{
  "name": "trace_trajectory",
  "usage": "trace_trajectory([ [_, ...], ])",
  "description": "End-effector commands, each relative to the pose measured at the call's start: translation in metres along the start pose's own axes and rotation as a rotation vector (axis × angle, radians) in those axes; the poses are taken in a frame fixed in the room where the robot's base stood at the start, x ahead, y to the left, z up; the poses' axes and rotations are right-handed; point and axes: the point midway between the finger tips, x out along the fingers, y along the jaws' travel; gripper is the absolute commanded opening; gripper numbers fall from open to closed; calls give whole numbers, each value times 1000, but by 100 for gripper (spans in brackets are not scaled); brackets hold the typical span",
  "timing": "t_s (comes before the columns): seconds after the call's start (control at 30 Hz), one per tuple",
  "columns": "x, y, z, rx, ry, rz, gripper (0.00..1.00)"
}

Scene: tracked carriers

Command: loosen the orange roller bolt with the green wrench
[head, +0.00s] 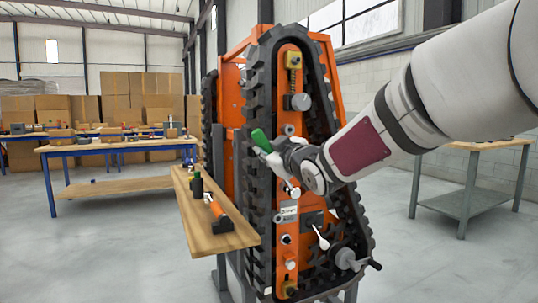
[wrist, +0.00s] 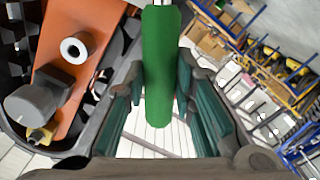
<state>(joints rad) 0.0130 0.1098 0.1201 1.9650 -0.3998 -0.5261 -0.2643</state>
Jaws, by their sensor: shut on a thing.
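My gripper (head: 278,152) is shut on the green wrench (head: 261,140) in front of the tracked carrier. In the wrist view the green handle (wrist: 160,70) stands between the finger pads, with a metal shaft leaving the top edge; the wrench's working end is out of that view. The orange carrier plate (head: 290,78) bears several grey and pale fittings. In the wrist view it shows a pale ring fitting (wrist: 74,50), a grey cylinder (wrist: 32,103) and a yellow nut (wrist: 40,137), apart from the handle. I cannot tell which fitting is the orange roller bolt.
The black track (head: 256,200) surrounds the plate. A wooden shelf (head: 235,240) at the carrier's left holds an orange-handled tool (head: 220,212) and a dark bottle-like thing (head: 197,185). A grey-legged table (head: 470,198) stands at right. Open floor lies to the left.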

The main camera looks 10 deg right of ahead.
Motion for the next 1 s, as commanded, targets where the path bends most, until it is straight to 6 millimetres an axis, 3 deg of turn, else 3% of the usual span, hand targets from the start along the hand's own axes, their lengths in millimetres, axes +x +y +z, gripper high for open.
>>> trace_trajectory([
  [1.0,0,-16,2,-103,0,1,0],
])
